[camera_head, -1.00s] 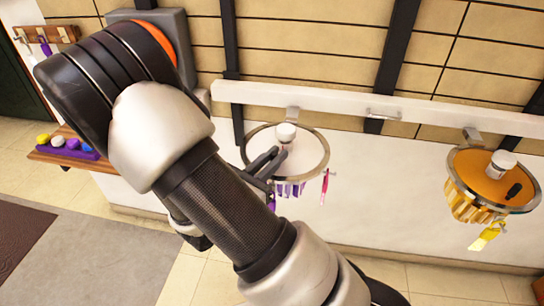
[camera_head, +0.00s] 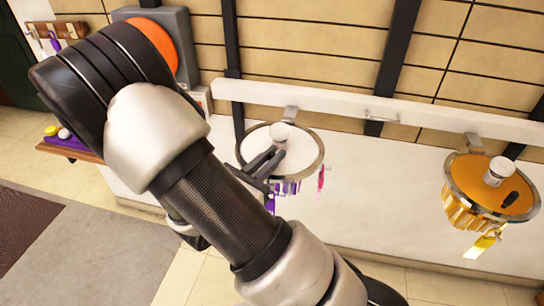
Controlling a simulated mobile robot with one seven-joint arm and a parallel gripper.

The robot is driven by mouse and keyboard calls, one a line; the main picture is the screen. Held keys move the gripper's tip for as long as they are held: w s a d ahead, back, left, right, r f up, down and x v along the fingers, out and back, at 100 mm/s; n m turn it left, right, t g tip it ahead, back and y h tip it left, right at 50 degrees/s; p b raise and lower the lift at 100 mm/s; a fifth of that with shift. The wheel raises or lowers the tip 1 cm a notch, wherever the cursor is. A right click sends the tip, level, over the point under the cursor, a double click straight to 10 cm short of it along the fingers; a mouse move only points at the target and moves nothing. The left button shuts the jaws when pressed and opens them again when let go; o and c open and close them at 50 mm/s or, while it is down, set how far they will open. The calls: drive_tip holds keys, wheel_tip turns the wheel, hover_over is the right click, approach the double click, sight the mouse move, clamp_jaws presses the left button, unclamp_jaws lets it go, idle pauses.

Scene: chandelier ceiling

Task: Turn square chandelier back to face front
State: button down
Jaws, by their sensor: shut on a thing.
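A chandelier with a round white top, a metal rim and purple hanging pieces (camera_head: 303,157) hangs from the wall rail near the middle of the view. A pink tag (camera_head: 321,180) hangs at its right side. My gripper (camera_head: 276,157) reaches over its left rim, with its dark fingers close to the white knob (camera_head: 280,133) on top. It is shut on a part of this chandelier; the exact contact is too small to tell. My arm hides the lower left of the chandelier. No chandelier in view looks clearly square.
Another chandelier with an orange top and gold pieces (camera_head: 470,178) hangs at the right, with a yellow tag (camera_head: 483,244). A white rail (camera_head: 350,104) runs along the wall. A wooden shelf (camera_head: 85,154) with balls is at the left. The floor at lower left is clear.

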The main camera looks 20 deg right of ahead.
drive_tip(key=c, duration=1.7)
unclamp_jaws()
drive_tip(key=shift+c, duration=0.2)
drive_tip(key=b+v, duration=0.1)
drive_tip(key=v, duration=1.6)
drive_tip(key=shift+s+a, duration=0.15)
drive_tip(key=shift+a, duration=0.05)
